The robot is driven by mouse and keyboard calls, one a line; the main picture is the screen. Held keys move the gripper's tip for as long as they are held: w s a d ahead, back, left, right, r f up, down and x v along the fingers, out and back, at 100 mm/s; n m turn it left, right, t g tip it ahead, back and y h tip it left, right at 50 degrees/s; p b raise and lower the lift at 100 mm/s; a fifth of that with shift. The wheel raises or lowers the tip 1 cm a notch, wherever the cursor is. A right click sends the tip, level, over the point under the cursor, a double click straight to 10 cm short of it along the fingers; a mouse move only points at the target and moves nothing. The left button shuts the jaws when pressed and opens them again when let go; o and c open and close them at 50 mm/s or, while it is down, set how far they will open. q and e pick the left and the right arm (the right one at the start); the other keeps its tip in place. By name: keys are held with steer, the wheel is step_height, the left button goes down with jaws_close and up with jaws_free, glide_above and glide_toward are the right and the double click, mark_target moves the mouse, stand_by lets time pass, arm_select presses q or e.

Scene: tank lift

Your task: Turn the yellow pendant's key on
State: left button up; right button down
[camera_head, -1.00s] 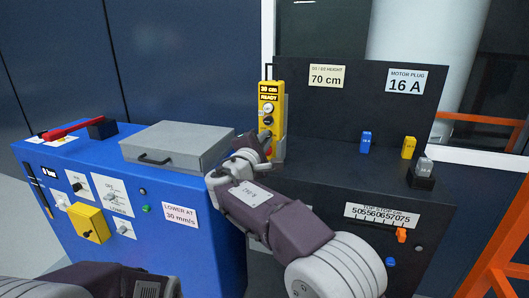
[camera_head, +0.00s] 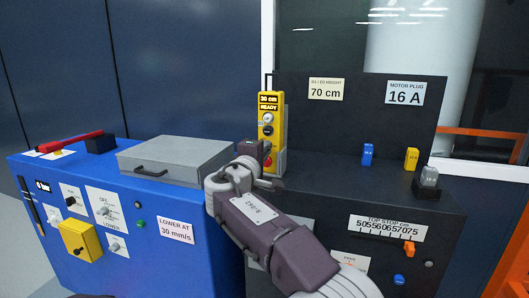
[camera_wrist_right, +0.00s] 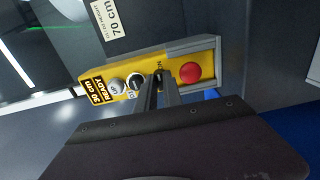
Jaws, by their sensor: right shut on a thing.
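The yellow pendant (camera_head: 265,105) hangs upright at the left edge of the dark panel, its display lit with "30 cm READY". It also shows in the right wrist view (camera_wrist_right: 148,66), with round buttons and a red button (camera_wrist_right: 190,72). My right gripper (camera_wrist_right: 157,84) is at the pendant's face, between the round buttons and the red button. Its fingers are shut on the key (camera_wrist_right: 159,74), which they mostly hide, so its angle cannot be read. In the head view the right gripper (camera_head: 264,148) covers part of the pendant's lower face. My left gripper is out of view.
A blue cabinet (camera_head: 150,215) with a grey lidded box (camera_head: 175,155) stands left of the pendant. The dark bench (camera_head: 330,180) on the right carries blue (camera_head: 367,154), yellow (camera_head: 411,159) and grey (camera_head: 429,176) plugs. An orange frame (camera_head: 510,255) stands far right.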

steer(key=c, duration=1.5)
jaws_free()
steer(key=shift+s, duration=0.1)
steer(key=v, duration=0.9)
